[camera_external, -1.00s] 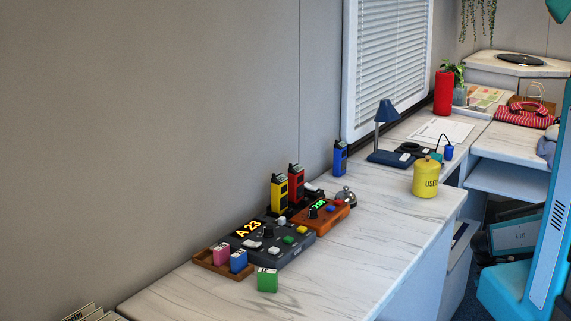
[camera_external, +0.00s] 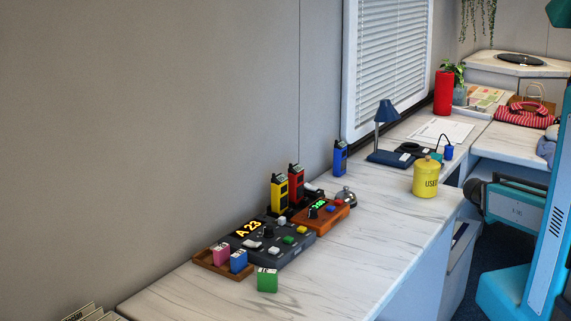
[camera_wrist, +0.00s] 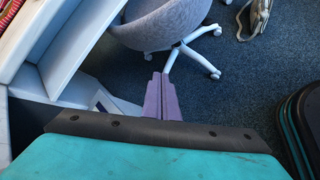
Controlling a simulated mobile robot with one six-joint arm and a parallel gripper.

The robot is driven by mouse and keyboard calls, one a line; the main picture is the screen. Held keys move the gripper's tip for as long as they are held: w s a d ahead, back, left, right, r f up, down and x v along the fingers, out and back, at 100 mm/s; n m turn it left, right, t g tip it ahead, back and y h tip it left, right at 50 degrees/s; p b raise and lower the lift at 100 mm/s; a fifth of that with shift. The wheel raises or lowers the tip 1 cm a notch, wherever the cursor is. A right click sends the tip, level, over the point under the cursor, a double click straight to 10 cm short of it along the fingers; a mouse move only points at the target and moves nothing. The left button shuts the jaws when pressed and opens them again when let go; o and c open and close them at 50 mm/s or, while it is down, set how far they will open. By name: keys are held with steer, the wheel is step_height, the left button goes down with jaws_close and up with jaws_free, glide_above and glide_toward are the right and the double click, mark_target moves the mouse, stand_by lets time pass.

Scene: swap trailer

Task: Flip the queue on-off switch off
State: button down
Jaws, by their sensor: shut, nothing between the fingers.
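A dark grey control box (camera_external: 287,251) with a lit yellow "A 23" display (camera_external: 249,228) sits on the marble-topped counter in the external view. It carries a white rocker-like part (camera_external: 252,245), a black knob and small white, green and yellow buttons. I cannot tell from here which part is the on-off switch or its position. My gripper (camera_wrist: 161,77) shows in the wrist view as two purple fingers, shut and empty, over the floor near a chair. The control box is not in the wrist view. My gripper's fingers are not visible in the external view.
An orange box (camera_external: 325,218) with a green display, radios (camera_external: 295,185), a bell (camera_external: 346,197) and a wooden tray (camera_external: 209,263) of small blocks crowd the control box. A green block (camera_external: 267,280) stands in front. A yellow canister (camera_external: 427,178) is farther right. The counter's front (camera_external: 370,255) is clear.

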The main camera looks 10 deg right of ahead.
steer(key=w+a+r+t+y+p, duration=0.1)
steer(key=w+a+r+p, duration=0.3)
steer(key=a+r, duration=0.4)
steer(key=w+a+r+t+y+p, duration=0.1)
steer(key=w+a+r+p, duration=0.3)
steer(key=a+r, duration=0.5)
steer(key=w+a+r+t+y+p, duration=0.1)
steer(key=w+a+r+t+p, duration=0.1)
steer(key=w+a+r+p, duration=0.3)
steer(key=shift+a+r+t+p, duration=0.3)
steer(key=shift+a+r+p, duration=0.45)
steer(key=shift+a+r, duration=1.4)
steer(key=s+a+n+g+y, duration=0.2)
steer(key=s+a, duration=0.1)
steer(key=a, duration=1)
steer(key=s+a+n+g+y, duration=0.1)
steer(key=s+a+n+y, duration=0.15)
steer(key=a, duration=0.95)
steer(key=s+a+n+g+y, duration=0.2)
steer(key=a, duration=1.1)
steer(key=s+a+r+n+g+y, duration=0.1)
steer(key=s+a+n, duration=0.3)
steer(key=s+a, duration=0.5)
steer(key=s+a+r+n+g, duration=0.3)
steer(key=s+a, duration=0.6)
steer(key=a, duration=0.5)
steer(key=shift+s+a+r+n+g+y+b, duration=0.2)
steer(key=shift+n+g+y+b, duration=0.2)
steer(key=shift+g, duration=0.4)
